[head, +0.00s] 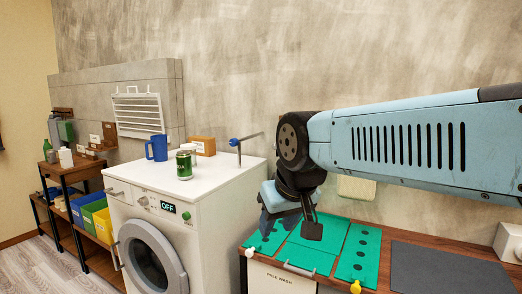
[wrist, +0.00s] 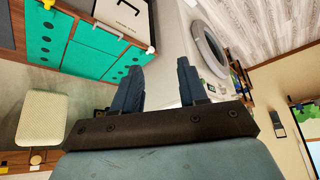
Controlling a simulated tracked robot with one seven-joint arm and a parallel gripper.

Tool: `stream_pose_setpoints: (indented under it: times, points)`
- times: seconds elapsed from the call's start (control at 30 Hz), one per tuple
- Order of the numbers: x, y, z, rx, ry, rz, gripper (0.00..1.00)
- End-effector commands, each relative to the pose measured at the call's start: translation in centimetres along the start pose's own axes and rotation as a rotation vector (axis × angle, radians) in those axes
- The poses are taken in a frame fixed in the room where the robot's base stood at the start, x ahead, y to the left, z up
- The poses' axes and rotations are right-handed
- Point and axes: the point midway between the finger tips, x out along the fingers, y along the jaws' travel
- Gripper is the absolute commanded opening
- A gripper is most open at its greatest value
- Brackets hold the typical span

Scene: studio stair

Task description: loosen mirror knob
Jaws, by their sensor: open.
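No mirror can be made out in either view, and I cannot tell which knob is the mirror knob. A blue knob (head: 233,142) sits on a thin metal post with a rod at the back right of the white washer top. A green knob (head: 186,216) is on the washer front. A white knob (head: 249,252) and a yellow knob (head: 356,287) are at the front edge of the green-topped counter. My gripper (head: 308,228) hangs above the green panels, right of the washer. In the wrist view my gripper (wrist: 160,84) is open, with nothing between its fingers.
The counter has green panels (head: 358,250) and a dark mat (head: 445,268). A cream block (head: 356,188) is at the wall. A shelf (head: 75,170) stands left.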

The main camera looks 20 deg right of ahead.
Motion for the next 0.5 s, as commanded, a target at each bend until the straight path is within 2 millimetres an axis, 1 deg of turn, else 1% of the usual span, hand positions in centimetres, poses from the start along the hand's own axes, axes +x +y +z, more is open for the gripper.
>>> stream_pose_setpoints:
  times: [0.03, 0.17, 0.2, 0.27, 0.37, 0.4, 0.47, 0.5]
  points:
    - [0.0, 0.0, 0.0, 0.0, 0.0, 0.0, 0.43]
    - [0.1, 0.0, -0.5, 0.002, 0.007, -0.006, 0.56]
    - [0.3, -0.1, -1.1, 0.004, 0.016, -0.013, 0.58]
    - [0.6, 0.1, -2.2, 0.01, 0.033, -0.026, 0.58]
    - [1.6, 0.4, -5.2, 0.028, 0.082, -0.054, 0.58]
    - [2.1, 0.5, -6.8, 0.037, 0.107, -0.065, 0.58]
    - [3.0, 0.6, -9.1, 0.055, 0.148, -0.081, 0.58]
    - [3.6, 0.7, -10.7, 0.067, 0.177, -0.089, 0.58]
